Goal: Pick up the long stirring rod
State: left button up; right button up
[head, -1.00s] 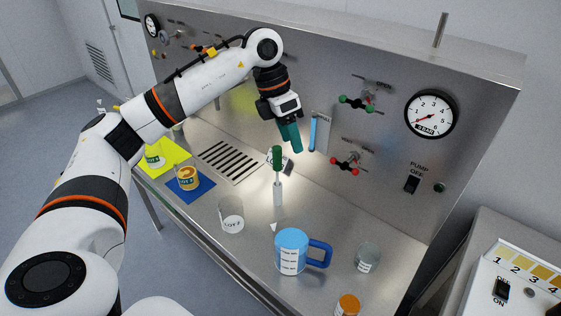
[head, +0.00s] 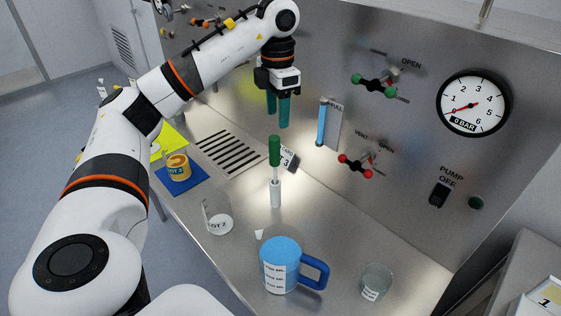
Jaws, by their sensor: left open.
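The stirring rod (head: 275,151) stands upright, with a thick green handle on a thin pale shaft. Its lower end is in a narrow metallic holder (head: 276,194) on the steel worktop, so that end is hidden. My left gripper (head: 278,121) is open and empty, its two teal fingers pointing down. In the picture the fingertips are just above the top of the green handle, apart from it. My right gripper is not in view.
A small card (head: 289,158) stands right behind the rod. A glass beaker (head: 217,216), a blue mug (head: 281,265) and another glass (head: 375,282) stand nearer. The back panel carries a blue level tube (head: 322,123), a green-handled valve (head: 374,86) and a red-handled valve (head: 356,166).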

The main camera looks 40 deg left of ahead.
pick_arm(q)
send_over(275, 150)
jog(key=f, duration=0.5)
jog(key=shift+w+a+f, duration=0.15)
jog(key=shift+w+f, duration=0.15)
jog(key=shift+w, duration=0.1)
jog(key=shift+f, duration=0.4)
jog(key=f, duration=0.1)
jog(key=f+p, duration=0.1)
jog(key=f, duration=0.1)
jog(key=f+p, duration=0.1)
jog(key=shift+a+f, duration=0.4)
jog(key=shift+w+f, duration=0.1)
jog(key=shift+f, duration=0.25)
jog(key=c, duration=1.1)
